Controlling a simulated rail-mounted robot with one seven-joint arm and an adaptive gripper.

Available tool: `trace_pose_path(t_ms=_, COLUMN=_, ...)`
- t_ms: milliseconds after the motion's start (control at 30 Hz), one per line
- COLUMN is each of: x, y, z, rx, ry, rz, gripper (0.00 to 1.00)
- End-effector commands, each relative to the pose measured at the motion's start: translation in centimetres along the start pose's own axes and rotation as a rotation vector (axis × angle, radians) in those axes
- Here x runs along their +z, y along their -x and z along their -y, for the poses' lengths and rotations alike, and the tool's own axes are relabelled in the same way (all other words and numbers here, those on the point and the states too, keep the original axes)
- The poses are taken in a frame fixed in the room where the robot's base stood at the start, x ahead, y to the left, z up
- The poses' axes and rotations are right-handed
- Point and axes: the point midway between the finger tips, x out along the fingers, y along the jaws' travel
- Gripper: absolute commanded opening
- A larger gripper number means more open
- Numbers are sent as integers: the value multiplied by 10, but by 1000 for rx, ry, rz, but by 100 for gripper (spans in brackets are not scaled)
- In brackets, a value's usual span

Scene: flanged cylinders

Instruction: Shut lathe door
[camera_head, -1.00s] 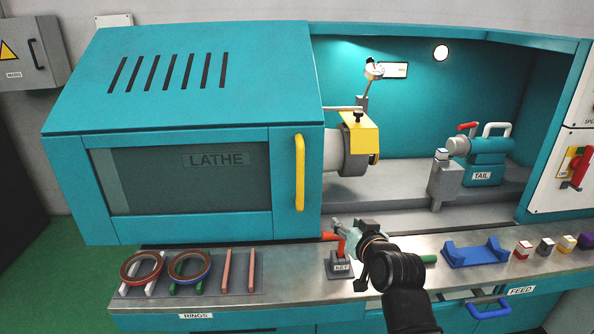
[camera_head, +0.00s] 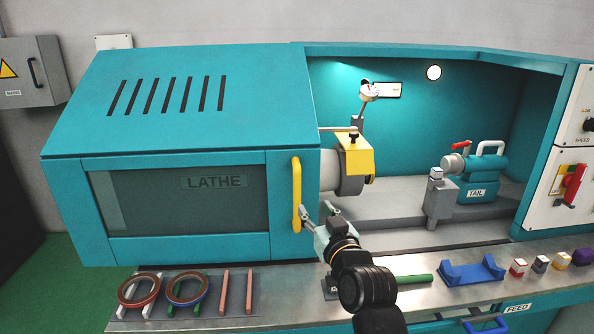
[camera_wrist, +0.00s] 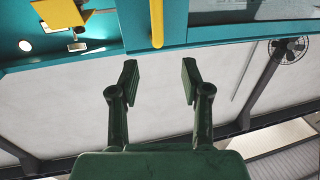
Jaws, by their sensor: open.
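The teal lathe door (camera_head: 180,254), with a dark window labelled LATHE, stands at the left, and the bay to its right is open. Its upright yellow handle (camera_head: 297,192) is on the door's right edge. My gripper (camera_head: 316,214) is open and empty, just right of the handle's lower end. In the wrist view my gripper (camera_wrist: 158,80) has its two fingers apart. The handle (camera_wrist: 157,22) lies beyond the fingertips, lined up with the gap between them. I see no contact with it.
The open bay shows the chuck with its yellow guard (camera_head: 358,158), a dial gauge (camera_head: 369,91) and the tailstock (camera_head: 482,178). On the front ledge are rings (camera_head: 139,291), a green rod (camera_head: 415,279), a blue cradle (camera_head: 472,272) and several small blocks.

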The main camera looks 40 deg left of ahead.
Motion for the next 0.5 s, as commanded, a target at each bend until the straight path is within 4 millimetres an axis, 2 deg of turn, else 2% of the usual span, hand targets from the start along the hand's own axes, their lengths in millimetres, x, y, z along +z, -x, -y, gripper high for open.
trace_pose_path(t_ms=33, x=-5, y=-2, z=0, rx=0, ry=1, rz=3, gripper=48)
trace_pose_path(t_ms=500, x=-4, y=-12, z=-2, rx=9, ry=-2, rz=5, gripper=48)
